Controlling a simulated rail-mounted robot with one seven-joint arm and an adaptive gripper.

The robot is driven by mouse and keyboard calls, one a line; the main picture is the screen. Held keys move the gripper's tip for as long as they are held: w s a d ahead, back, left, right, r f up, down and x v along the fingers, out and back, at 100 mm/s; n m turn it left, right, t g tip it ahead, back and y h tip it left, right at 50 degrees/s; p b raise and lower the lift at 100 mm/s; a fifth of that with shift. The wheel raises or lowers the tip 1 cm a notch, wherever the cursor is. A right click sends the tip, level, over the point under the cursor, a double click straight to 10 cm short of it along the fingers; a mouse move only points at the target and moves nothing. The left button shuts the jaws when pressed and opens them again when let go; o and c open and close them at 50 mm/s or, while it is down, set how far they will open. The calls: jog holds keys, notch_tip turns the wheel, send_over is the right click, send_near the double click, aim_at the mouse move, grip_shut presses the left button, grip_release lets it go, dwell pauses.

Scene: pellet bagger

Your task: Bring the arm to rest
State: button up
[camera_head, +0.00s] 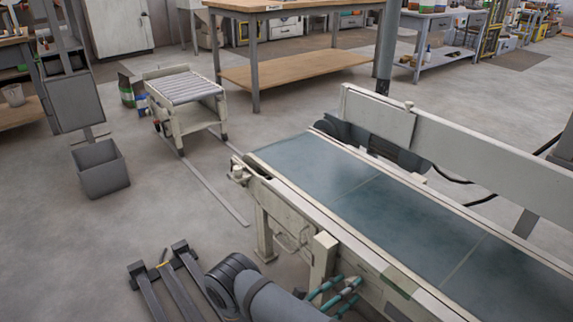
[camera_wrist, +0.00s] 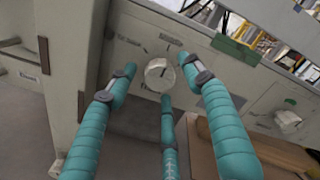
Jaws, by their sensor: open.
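My gripper (camera_head: 340,289) is at the bottom of the head view, its teal fingers pointing at the near side of the conveyor (camera_head: 290,196). In the wrist view my gripper (camera_wrist: 162,84) has three teal segmented fingers spread apart, with nothing held between them. A pale round knob (camera_wrist: 160,75) on a grey-white panel (camera_wrist: 130,45) appears between the fingertips. I cannot tell how far the fingertips are from the panel. The knob is not visible in the head view.
A second knob (camera_wrist: 287,121) is at the right of the wrist view. A roller stand (camera_head: 190,90), a grey bin (camera_head: 100,170) and a workbench (camera_head: 290,70) stand beyond.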

jog(key=s+a+f+m+b, duration=0.1)
jog(key=s+a+f+m, duration=0.1)
jog(key=s+a+m, duration=0.4)
jog(key=shift+a+m+y, duration=0.3)
jog(key=shift+a+m, duration=0.45)
jog(key=shift+m, duration=1.05)
